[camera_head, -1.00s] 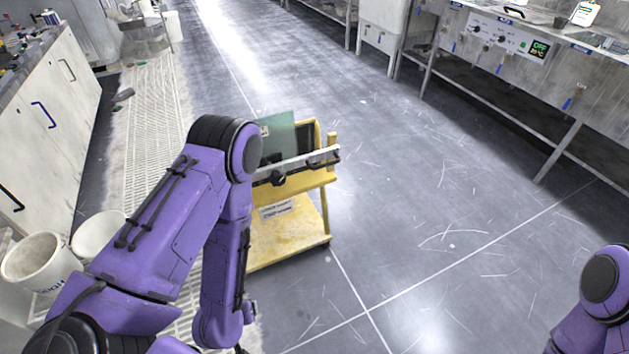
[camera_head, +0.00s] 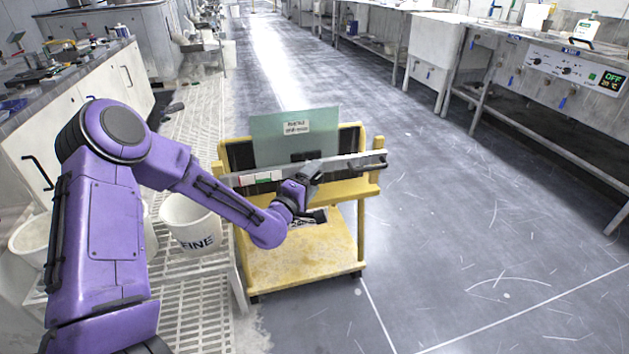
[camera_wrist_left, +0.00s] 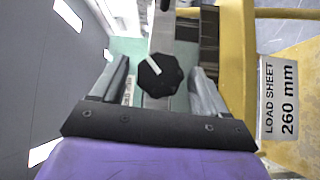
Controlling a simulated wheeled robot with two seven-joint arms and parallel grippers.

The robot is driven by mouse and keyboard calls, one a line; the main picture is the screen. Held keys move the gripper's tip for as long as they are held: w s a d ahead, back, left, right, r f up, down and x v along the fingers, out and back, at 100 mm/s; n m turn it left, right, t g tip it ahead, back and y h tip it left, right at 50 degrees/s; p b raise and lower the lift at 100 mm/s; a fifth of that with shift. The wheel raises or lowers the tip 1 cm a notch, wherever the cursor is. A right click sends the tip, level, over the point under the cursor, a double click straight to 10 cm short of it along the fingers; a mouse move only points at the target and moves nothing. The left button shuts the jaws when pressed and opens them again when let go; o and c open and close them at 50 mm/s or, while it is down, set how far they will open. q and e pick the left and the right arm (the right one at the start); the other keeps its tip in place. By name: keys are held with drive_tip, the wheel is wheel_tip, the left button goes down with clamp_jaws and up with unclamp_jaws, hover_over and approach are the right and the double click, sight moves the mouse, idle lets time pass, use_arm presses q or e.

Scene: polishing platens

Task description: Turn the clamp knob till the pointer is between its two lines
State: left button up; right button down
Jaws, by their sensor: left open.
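The clamp knob (camera_wrist_left: 160,76) is black and many-sided in the left wrist view. A white pointer mark (camera_wrist_left: 153,66) runs from near its middle towards its upper-left edge. I cannot make out the two lines there. My left gripper (camera_wrist_left: 161,82) is open, with one finger on each side of the knob; I cannot tell whether they touch it. In the head view my left gripper (camera_head: 311,182) is at the front of the clamp bar (camera_head: 348,163) and hides the knob. A strip with red and green marks (camera_head: 258,178) is on the bar's left part. My right gripper is out of view.
The bar crosses a yellow cart (camera_head: 360,225) holding a greenish sheet (camera_head: 270,132). A white bucket marked FINE (camera_head: 190,222) stands left of the cart. A counter (camera_head: 75,140) lies further left. The floor right of the cart is clear.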

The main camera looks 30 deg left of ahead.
use_arm(q)
drive_tip(key=shift+w, duration=0.65)
drive_tip(key=c, duration=1)
drive_tip(key=shift+o, duration=0.2)
drive_tip(key=shift+r+p, duration=0.3)
drive_tip(key=shift+p, duration=0.5)
drive_tip(key=m+g+y+p, duration=0.1)
drive_tip(key=m+g+p, duration=0.3)
drive_tip(key=p, duration=0.8)
drive_tip(key=shift+m+g+p, duration=0.3)
drive_tip(key=shift+g+p, duration=0.05)
drive_tip(key=shift+g, duration=0.45)
drive_tip(key=shift+f+m+g+y+p, duration=0.2)
drive_tip(key=shift+m+g+y+p, duration=0.15)
drive_tip(key=shift+g+p, duration=0.45)
